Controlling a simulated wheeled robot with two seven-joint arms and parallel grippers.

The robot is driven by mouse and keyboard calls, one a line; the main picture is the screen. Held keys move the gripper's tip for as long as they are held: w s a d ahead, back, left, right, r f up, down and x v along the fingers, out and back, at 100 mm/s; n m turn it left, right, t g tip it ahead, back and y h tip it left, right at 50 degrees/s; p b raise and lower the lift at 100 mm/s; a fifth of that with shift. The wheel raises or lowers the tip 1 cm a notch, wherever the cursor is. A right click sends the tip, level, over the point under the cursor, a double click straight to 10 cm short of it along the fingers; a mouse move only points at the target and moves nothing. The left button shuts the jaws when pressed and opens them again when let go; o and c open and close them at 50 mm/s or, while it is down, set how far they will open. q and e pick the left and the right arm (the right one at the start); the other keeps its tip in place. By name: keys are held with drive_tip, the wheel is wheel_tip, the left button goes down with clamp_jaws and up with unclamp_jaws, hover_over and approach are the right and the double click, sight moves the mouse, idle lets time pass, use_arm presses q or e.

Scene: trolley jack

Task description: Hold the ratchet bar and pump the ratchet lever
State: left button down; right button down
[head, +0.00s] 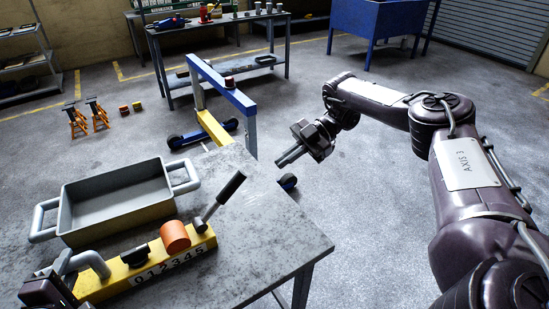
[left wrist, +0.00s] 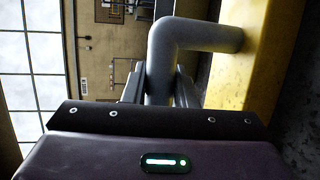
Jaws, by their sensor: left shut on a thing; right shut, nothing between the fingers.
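The yellow ratchet bar (head: 160,262), marked 012345, lies on the grey worktable. It carries a bent grey handle (head: 92,261) at its left end, a black knob (head: 135,256), an orange cylinder (head: 174,236) and, near its right end, a ratchet lever (head: 222,196) with a black grip, tilted up to the right. My left gripper (head: 66,273) is shut on the grey handle; the left wrist view shows the handle (left wrist: 163,65) between its fingers and the yellow bar (left wrist: 262,60) beside it. My right gripper (head: 284,160) is shut and empty, apart from the lever, beyond the table's right edge.
A grey tray (head: 118,203) with two side handles stands on the table behind the bar. A blue and yellow jack frame (head: 222,85) stands on the floor behind the table. Orange stands (head: 87,117) are far left. Floor on the right is partly clear.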

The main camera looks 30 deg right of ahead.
use_arm(q)
drive_tip(key=shift+d+f, duration=0.1)
drive_tip(key=c, duration=1.1)
unclamp_jaws()
